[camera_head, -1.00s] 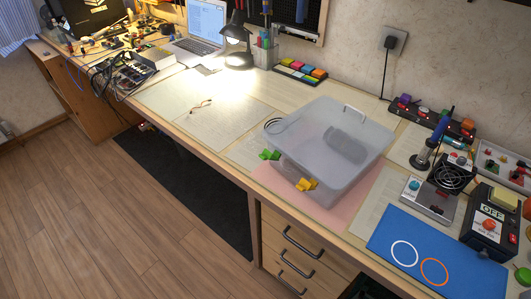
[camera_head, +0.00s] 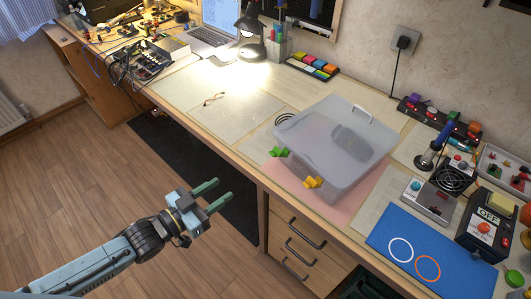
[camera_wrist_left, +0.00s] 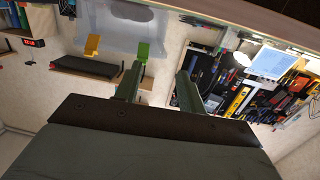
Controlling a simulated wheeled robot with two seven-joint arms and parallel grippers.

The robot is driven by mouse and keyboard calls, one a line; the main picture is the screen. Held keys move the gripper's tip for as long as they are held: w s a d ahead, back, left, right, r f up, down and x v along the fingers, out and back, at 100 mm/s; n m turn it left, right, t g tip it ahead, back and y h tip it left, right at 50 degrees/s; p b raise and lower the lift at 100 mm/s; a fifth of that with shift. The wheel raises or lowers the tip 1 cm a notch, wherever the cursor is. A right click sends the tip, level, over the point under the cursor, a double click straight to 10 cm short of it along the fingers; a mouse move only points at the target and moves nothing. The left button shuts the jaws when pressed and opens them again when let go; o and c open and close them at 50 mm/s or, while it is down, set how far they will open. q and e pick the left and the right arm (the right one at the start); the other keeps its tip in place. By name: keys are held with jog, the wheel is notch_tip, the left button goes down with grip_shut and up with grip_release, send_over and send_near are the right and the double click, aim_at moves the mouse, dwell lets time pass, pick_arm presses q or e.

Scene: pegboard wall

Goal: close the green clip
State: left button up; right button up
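A translucent grey box (camera_head: 315,150) sits on a pink mat (camera_head: 370,197) on the workbench. The green clip (camera_head: 279,152) is at the box's front left side, and a yellow clip (camera_head: 313,182) is farther right along the same side. In the left wrist view, the green clip (camera_wrist_left: 143,51) shows near one fingertip and the yellow clip (camera_wrist_left: 92,45) lies left of it. My left gripper (camera_head: 223,191) is open and empty, in front of the bench and apart from the green clip. Its fingers also show in the left wrist view (camera_wrist_left: 156,80). My right gripper is not in view.
A blue mat (camera_head: 430,255) with two rings lies at the front right, near a soldering iron (camera_head: 433,148) and a black box with a red button (camera_head: 484,228). A lamp (camera_head: 250,45) and laptop (camera_head: 218,22) stand at the back left. The bench left of the box is mostly clear.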

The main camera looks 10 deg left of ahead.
aim_at(272, 155)
pick_arm(q)
notch_tip(272, 155, up, 4)
jog(key=d+h, duration=0.2)
jog(key=shift+m, duration=0.3)
jog(key=b+x, duration=0.1)
jog(key=x, duration=1)
jog(key=shift+d+f, duration=0.1)
jog(key=shift+d, duration=0.25)
jog(key=shift+w+d, duration=0.35)
jog(key=shift+w, duration=0.1)
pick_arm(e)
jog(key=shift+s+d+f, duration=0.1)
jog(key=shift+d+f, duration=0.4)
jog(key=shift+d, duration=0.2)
pick_arm(q)
grip_shut()
